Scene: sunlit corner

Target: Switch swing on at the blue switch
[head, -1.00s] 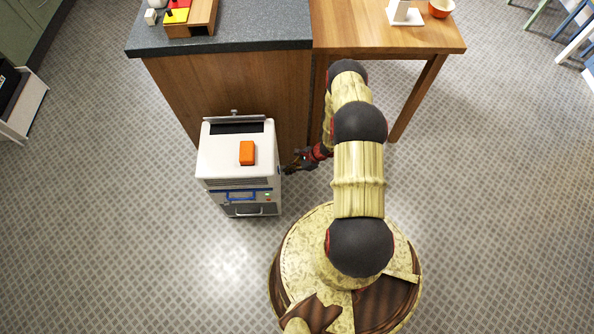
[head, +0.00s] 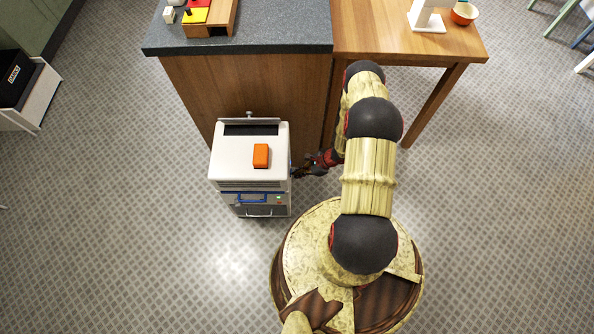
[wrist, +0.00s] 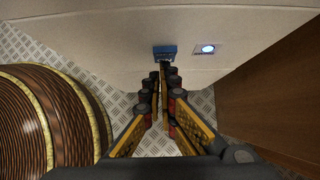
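The blue switch (wrist: 165,50) is a small blue block on a pale side wall, near the top middle of the wrist view. A small lit white-blue round light (wrist: 208,49) with a label sits to its right. My gripper (wrist: 163,70) has its fingertips together, right at the lower edge of the switch; I cannot tell whether they touch it. In the head view my gripper (head: 301,172) is at the right side of the white appliance (head: 235,165). The switch is not clear in that view.
An orange block (head: 261,156) lies on top of the appliance. A wooden counter (head: 190,95) with a dark top stands close behind it, and a wooden table (head: 400,45) adjoins on the right. The floor in front and to the left is free.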

